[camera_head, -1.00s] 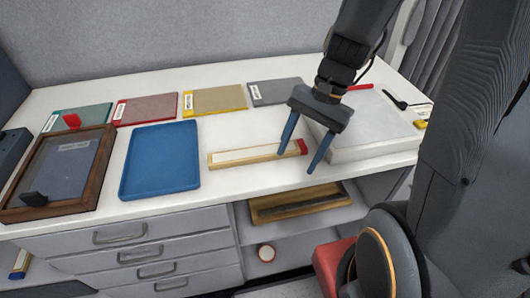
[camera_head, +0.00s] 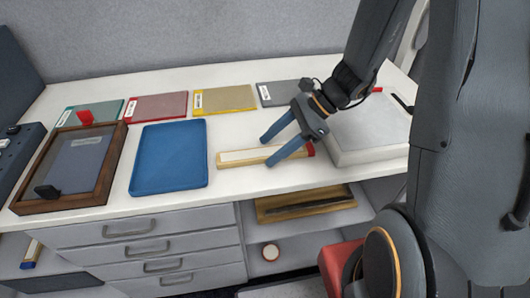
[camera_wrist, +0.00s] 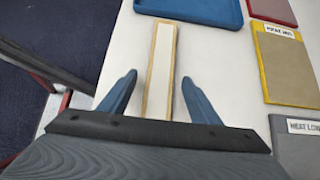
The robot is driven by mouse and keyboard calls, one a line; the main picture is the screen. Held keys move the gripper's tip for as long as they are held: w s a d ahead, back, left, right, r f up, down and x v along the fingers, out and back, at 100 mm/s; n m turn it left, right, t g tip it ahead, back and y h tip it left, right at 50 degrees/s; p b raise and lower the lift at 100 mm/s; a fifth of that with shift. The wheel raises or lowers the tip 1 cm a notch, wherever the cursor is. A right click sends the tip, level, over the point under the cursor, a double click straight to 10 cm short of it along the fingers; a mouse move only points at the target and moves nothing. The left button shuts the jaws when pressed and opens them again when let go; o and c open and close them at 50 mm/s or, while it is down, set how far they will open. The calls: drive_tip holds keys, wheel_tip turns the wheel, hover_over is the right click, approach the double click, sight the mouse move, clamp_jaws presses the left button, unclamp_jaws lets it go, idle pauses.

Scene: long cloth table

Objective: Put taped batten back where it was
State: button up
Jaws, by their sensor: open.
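A light wooden batten (camera_head: 236,157) with a pale strip along its top and a red end lies on the white table, near the front edge. In the wrist view the batten (camera_wrist: 163,45) runs lengthwise between my fingers, its near end hidden by my gripper. My gripper (camera_head: 267,152) is open, one finger on each side of the batten in both views. I cannot tell how far above the table the fingertips are. Another batten (camera_head: 32,252) with a blue end lies on the low shelf at left.
A blue tray (camera_head: 168,182) and a brown-framed box (camera_head: 118,150) stand to the left. Several coloured boards, including a yellow-edged one (camera_head: 224,99), line the back. A pale block (camera_head: 372,152) stands at right. Below are drawers (camera_head: 130,228) and an open shelf with a wooden tray (camera_head: 345,203).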

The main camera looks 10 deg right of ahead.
drive_tip(key=shift+a+f, duration=0.3)
drive_tip(key=shift+f, duration=0.05)
drive_tip(key=c, duration=1.3)
drive_tip(key=shift+r, duration=0.1)
drive_tip(key=shift+c, duration=0.2)
